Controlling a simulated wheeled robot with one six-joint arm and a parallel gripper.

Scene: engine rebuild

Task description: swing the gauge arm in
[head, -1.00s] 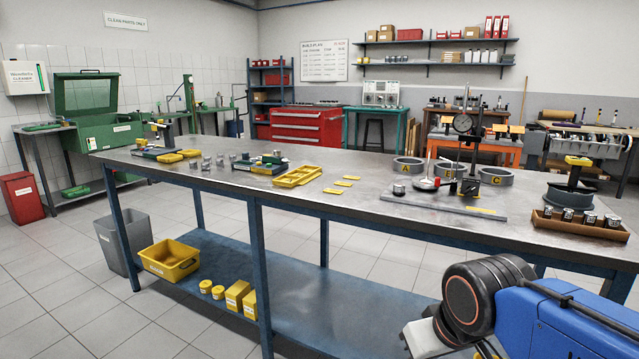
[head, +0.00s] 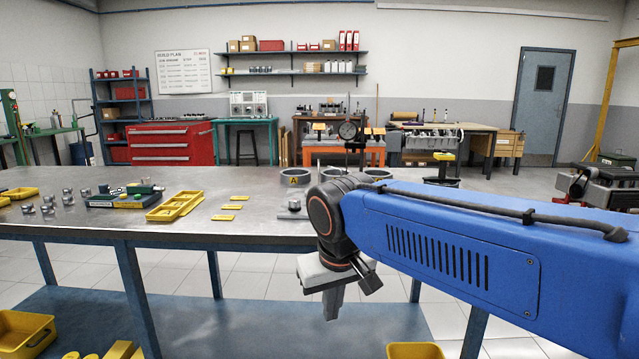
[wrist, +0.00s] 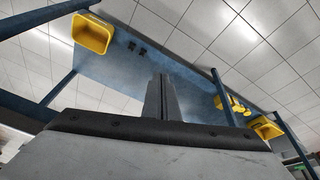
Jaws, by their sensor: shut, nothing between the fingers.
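The dial gauge (head: 348,131) shows at the back of the steel bench in the head view, its round face on a dark stand. The lower part of the stand and most of its base plate are hidden behind my arm, so I cannot tell how the gauge arm is turned. My gripper (head: 333,314) hangs pointing down in front of the bench's near edge, below the bench top and well apart from the gauge. In the wrist view my gripper (wrist: 162,92) has its fingers together and empty, with the blue lower shelf beyond them.
The steel bench top (head: 120,212) carries a ring marked A (head: 294,181), yellow trays (head: 175,205) and flat yellow pieces (head: 230,207). Yellow bins (wrist: 92,34) sit on the lower shelf (wrist: 120,70). The bench's front edge lies close behind my gripper.

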